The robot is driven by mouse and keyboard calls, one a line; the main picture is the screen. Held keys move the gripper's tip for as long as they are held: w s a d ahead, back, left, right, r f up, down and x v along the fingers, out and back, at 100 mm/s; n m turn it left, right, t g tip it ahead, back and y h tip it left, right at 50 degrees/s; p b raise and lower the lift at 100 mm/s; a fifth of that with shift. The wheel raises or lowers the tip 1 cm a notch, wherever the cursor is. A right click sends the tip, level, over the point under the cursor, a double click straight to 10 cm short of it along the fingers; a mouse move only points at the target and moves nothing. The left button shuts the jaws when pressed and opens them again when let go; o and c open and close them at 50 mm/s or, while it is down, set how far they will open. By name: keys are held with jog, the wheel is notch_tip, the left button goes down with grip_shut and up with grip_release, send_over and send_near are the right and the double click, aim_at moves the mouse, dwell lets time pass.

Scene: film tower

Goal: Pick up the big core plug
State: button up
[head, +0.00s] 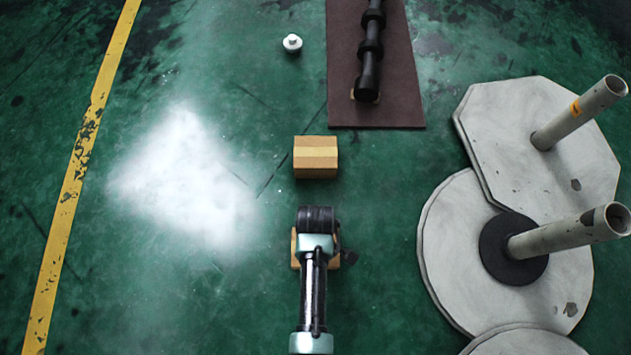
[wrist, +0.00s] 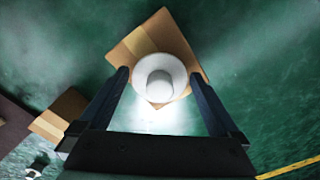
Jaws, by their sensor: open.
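A white round plug with a wide flange and a raised centre, which looks like the big core plug (wrist: 160,88), sits on a cardboard box (wrist: 150,38) in the wrist view. My gripper (wrist: 159,76) is open, with one finger on each side of the plug and a gap showing at both sides. It holds nothing. In the head view my arm and wrist hide the plug and most of its box (head: 295,250).
Another taped box (head: 316,158) stands just beyond my gripper. A smaller-looking white plug (head: 292,43) lies on the floor further back. A brown mat (head: 404,108) bears a black shaft (head: 369,70). Pale bases with upright posts (head: 575,118) crowd the right. The left floor is clear.

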jog(key=shift+c, duration=0.3)
jog(key=c, duration=1.1)
jog(key=shift+r, duration=0.15)
